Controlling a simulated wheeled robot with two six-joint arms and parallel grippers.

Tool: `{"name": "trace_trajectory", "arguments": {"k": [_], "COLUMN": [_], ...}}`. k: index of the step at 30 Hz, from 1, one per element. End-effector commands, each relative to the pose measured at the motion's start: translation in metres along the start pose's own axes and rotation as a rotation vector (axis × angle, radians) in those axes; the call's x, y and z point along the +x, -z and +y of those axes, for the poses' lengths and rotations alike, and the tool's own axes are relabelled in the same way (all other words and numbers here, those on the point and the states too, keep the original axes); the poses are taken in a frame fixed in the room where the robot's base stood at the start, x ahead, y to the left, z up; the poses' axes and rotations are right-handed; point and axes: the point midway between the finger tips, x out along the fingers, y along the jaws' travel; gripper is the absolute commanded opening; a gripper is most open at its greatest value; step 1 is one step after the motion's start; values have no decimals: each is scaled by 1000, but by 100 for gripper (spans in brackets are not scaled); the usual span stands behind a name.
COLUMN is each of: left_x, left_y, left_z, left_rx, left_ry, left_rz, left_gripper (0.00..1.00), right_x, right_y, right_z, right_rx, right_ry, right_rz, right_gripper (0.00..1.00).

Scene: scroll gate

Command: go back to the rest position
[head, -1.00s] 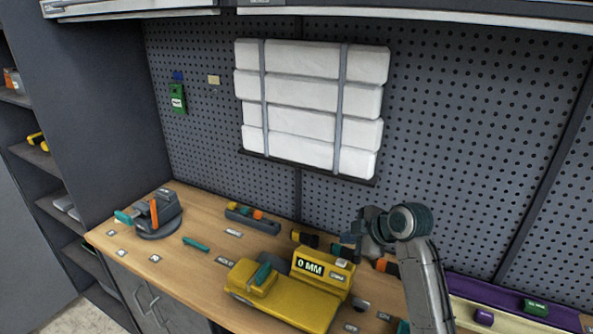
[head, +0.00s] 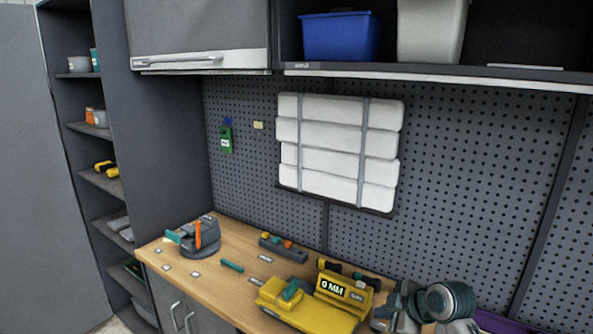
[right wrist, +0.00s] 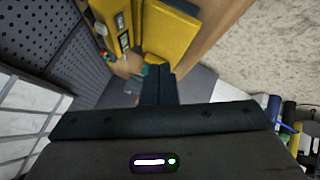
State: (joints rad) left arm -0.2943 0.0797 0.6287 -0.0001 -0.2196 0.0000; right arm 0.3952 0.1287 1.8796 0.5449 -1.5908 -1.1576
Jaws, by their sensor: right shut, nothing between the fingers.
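My right gripper (head: 385,312) is at the lower right of the head view, beside the yellow device with the "0 MM" display (head: 345,289). In the right wrist view its dark fingers (right wrist: 158,72) are together with nothing between them. The yellow device also shows in the right wrist view (right wrist: 168,30), beyond the fingertips. My left gripper is in neither view.
The wooden bench (head: 229,285) carries a vise (head: 202,238), a teal tool (head: 232,265) and a grey tray of tools (head: 283,248). Strapped white blocks (head: 337,150) hang on the pegboard. A shelf above holds a blue bin (head: 340,37). Open shelves (head: 100,180) stand at left.

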Motion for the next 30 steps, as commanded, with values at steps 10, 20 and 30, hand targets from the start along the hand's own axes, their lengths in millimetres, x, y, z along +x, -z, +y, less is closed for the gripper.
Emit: {"name": "trace_trajectory", "arguments": {"k": [10,20,30], "left_x": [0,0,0], "left_y": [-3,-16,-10], "left_z": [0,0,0], "left_rx": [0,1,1], "left_ry": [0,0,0], "left_rz": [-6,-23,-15], "left_gripper": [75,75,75], "right_x": [5,-20,-79], "right_y": [-39,-100,-137], "right_z": [-67,-194,-299], "right_rx": [201,583,937], "right_ry": [17,-4,-101], "right_rz": [-100,-302,-492], "right_gripper": [0,0,0]}}
